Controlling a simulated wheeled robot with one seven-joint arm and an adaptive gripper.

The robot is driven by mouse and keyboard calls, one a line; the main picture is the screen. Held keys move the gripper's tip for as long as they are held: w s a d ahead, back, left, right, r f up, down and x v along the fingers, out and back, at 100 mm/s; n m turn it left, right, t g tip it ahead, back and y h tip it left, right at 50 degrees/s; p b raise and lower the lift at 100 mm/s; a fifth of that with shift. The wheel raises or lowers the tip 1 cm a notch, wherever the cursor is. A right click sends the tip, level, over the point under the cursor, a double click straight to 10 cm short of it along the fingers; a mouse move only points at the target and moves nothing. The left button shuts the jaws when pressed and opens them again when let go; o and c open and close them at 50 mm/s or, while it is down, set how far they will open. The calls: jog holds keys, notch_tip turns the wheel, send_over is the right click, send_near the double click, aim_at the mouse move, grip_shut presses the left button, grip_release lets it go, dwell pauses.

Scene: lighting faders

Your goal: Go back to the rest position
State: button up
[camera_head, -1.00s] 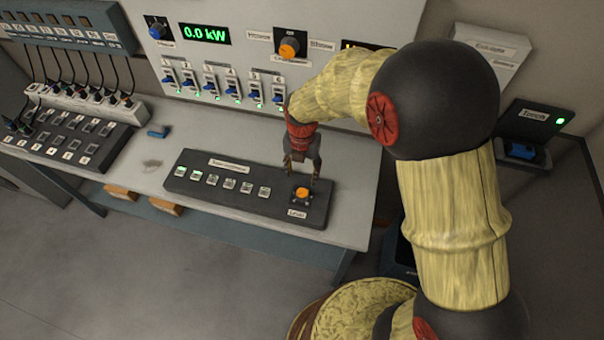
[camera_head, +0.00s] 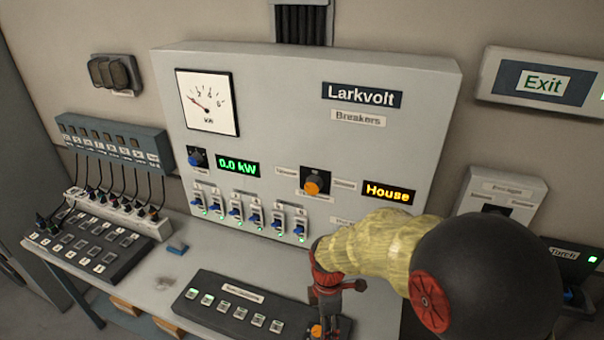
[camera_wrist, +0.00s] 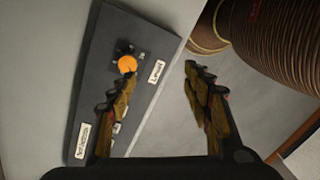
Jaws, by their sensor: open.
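My gripper (camera_wrist: 160,85) is open and empty in the wrist view, its two fingers spread apart. It hangs over the front edge of the bench, above a black button box. In the head view my gripper (camera_head: 335,305) is seen at the lower middle, partly cut off by the frame's bottom. The box (camera_head: 205,312) has a row of small square buttons and an orange knob.
A grey breaker panel (camera_head: 285,100) stands behind the bench, with several blue switches, a green 0.0 kW display (camera_head: 238,168) and an amber House display (camera_head: 389,193). A small blue object (camera_head: 177,248) lies on the bench.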

jog(key=s+d+r+m+t+b, duration=0.3)
jog(key=s+d+r+m, duration=0.3)
jog(key=r+m, duration=0.3)
jog(key=s+d+r+m+t+b, duration=0.3)
jog(key=s+d+r+m, duration=0.3)
jog(key=s+r+m, duration=0.3)
jog(key=shift+d+r+m+t+b, duration=0.25)
jog(key=shift+r+m+t+b, duration=0.15)
jog(key=shift+m+b, duration=0.25)
jog(key=shift+c, duration=0.7)
